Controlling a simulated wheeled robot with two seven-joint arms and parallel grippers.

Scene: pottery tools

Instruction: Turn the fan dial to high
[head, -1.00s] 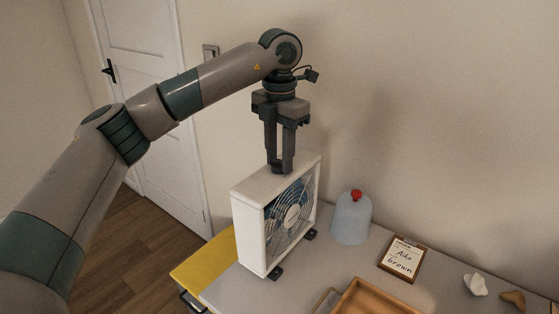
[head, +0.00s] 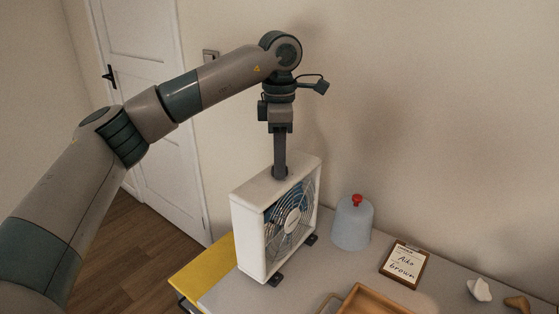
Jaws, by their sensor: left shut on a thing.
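The white box fan (head: 249,231) stands upright on the grey table at its left end, its round grille facing right. My left gripper (head: 280,172) points straight down onto the fan's top face. It is shut on the fan dial, which its fingertips mostly hide. The dial's setting cannot be read from here. The gripper is seen edge-on, so its two fingers overlap. My right gripper is not in view.
A grey-blue dome with a red knob (head: 352,222) stands right of the fan. A clipboard (head: 404,264), a wooden tray (head: 372,301) and small pale and brown lumps (head: 479,290) lie further right. A yellow surface (head: 204,266) is at left.

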